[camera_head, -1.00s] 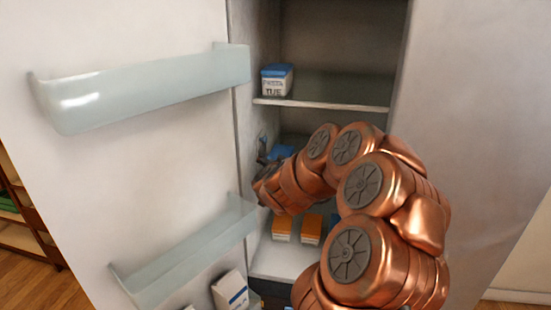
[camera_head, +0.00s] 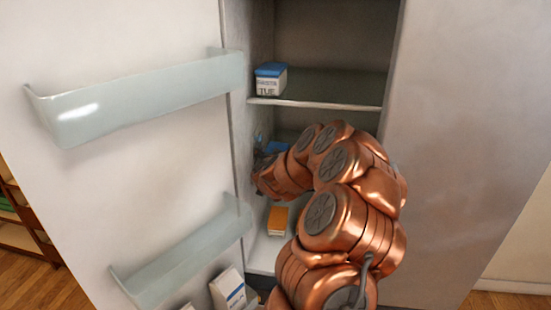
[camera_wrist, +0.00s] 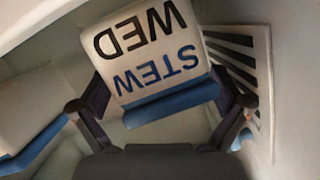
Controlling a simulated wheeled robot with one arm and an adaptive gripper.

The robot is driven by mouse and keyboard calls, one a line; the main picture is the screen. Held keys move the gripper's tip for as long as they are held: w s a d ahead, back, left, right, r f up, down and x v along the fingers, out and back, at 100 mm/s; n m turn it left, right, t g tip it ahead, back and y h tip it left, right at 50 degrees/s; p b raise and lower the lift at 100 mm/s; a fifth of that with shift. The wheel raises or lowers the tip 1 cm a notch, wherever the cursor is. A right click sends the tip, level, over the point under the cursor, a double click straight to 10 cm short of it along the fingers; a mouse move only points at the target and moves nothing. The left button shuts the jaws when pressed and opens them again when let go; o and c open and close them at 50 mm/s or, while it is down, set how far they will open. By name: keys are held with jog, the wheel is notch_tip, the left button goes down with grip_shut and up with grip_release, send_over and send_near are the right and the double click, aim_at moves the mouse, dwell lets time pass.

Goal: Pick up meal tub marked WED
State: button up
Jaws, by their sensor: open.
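The meal tub marked WED (camera_wrist: 145,45) fills the middle of the wrist view. It is white with a blue lid (camera_wrist: 170,103), reads "STEW" and "WED", and appears upside down and tilted there. My gripper (camera_wrist: 162,106) is open, with one dark finger on each side of the tub's lid end. I cannot tell whether either finger touches it. In the head view my gripper is mostly hidden behind my copper arm at the middle shelf. A blue lid (camera_head: 277,148) shows there, but its label is hidden.
A blue-lidded tub marked TUE (camera_head: 270,80) stands on the upper shelf (camera_head: 325,101). An orange-lidded tub (camera_head: 278,220) is lower down. The open door with its bins (camera_head: 150,95) stands at the left. In the wrist view, a dark-slotted panel (camera_wrist: 240,55) is beside the WED tub.

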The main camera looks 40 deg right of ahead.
jog(key=shift+w+d+f, duration=0.2)
jog(key=shift+w+d, duration=0.1)
jog(key=shift+d, duration=0.05)
jog(key=shift+c, duration=0.4)
jog(key=c, duration=1.2)
jog(key=shift+c, duration=0.3)
